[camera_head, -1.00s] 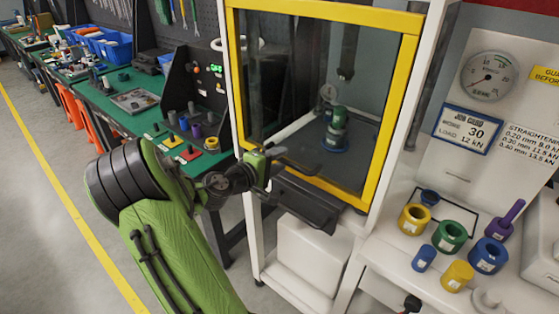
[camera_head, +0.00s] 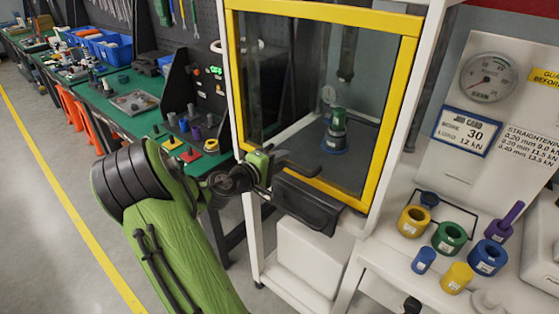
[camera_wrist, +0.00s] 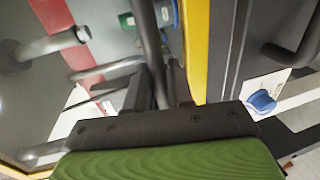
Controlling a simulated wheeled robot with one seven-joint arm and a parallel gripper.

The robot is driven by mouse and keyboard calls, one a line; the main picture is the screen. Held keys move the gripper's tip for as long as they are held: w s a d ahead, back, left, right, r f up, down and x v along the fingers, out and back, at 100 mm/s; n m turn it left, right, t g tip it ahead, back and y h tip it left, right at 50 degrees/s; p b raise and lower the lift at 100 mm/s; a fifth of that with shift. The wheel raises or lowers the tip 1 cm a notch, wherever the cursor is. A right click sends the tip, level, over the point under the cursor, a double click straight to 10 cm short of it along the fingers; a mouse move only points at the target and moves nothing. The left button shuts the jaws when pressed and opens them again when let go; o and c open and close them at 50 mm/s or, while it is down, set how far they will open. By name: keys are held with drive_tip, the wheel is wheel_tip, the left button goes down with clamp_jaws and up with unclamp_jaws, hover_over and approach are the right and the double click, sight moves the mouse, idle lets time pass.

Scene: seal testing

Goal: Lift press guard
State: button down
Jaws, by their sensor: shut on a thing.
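The press guard (camera_head: 386,130) is a clear panel in a yellow frame on the front of the white press stand. It is down, covering the press opening. A yellow strip of the guard frame (camera_wrist: 195,50) runs through the wrist view. My gripper (camera_head: 292,165) is at the guard's lower left edge, in front of the panel. It is shut on what looks like the guard's dark handle (camera_wrist: 152,50), a bar that shows between my fingers in the wrist view. The exact contact is mostly hidden by my dark gripper body.
Behind the guard stands a green and blue stack (camera_head: 335,130) under the press ram (camera_head: 347,55). At right, a white bench (camera_head: 385,230) carries several coloured rings and plugs. At left, a green workbench (camera_head: 130,110) holds tools and small parts. Floor at left is clear.

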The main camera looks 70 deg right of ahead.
drive_tip(key=p, duration=2.1)
approach(293, 61)
drive_tip(key=x, duration=0.5)
drive_tip(key=shift+d+r, duration=0.1)
drive_tip(key=shift+r, duration=0.05)
drive_tip(key=shift+b, duration=0.3)
drive_tip(key=c, duration=1.1)
unclamp_jaws()
drive_tip(key=shift+c, duration=0.2)
drive_tip(key=v, duration=1.5)
drive_tip(key=shift+w+a+b, duration=0.25)
drive_tip(key=shift+a+b, duration=0.05)
drive_tip(key=shift+a, duration=0.05)
